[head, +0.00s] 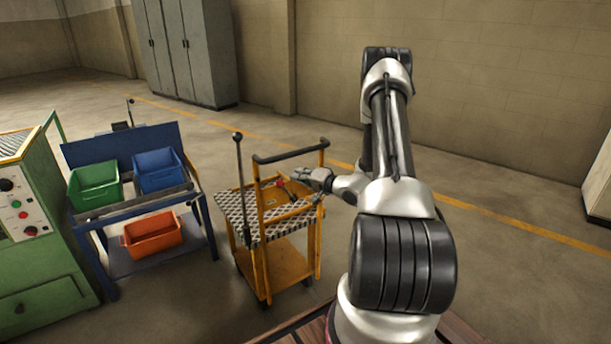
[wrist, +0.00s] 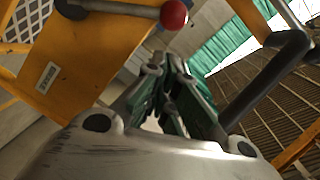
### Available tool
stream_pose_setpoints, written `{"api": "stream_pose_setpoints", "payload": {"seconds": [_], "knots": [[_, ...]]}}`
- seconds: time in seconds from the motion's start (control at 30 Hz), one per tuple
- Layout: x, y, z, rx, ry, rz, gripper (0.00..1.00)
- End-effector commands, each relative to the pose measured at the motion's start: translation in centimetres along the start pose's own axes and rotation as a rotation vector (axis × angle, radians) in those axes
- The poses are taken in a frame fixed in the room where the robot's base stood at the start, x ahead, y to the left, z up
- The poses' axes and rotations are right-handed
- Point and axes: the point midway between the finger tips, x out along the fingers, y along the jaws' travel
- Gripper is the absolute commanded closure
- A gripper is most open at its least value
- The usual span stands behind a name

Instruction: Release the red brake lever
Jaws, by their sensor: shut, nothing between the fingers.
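The red brake lever shows in the wrist view as a red ball knob (wrist: 174,14) on a grey rod, at the top, close to my gripper. In the head view the small red lever (head: 281,184) is on the yellow cart (head: 262,252), just left of my gripper (head: 303,173). My gripper is shut and empty in the wrist view (wrist: 172,75), its green-padded fingers together below and beside the red knob. The knob appears apart from the fingers; the exact gap is hard to tell.
The cart has a black handlebar (head: 290,152), also in the wrist view (wrist: 262,85), and a tall black-knobbed rod (head: 241,185). A blue bench (head: 122,141) holding green, blue and orange bins stands left, beside a green machine (head: 50,245). Floor right of my arm is clear.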

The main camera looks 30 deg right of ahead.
Motion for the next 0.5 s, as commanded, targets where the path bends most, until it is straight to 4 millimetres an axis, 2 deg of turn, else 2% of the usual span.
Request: {"api": "stream_pose_setpoints", "payload": {"seconds": [0.2,0.5], "knots": [[0.5,-0.7,1.7,-0.139,-0.002,0.044,1.00],[0.9,-1.0,2.9,-0.142,-0.001,0.045,1.00]]}}
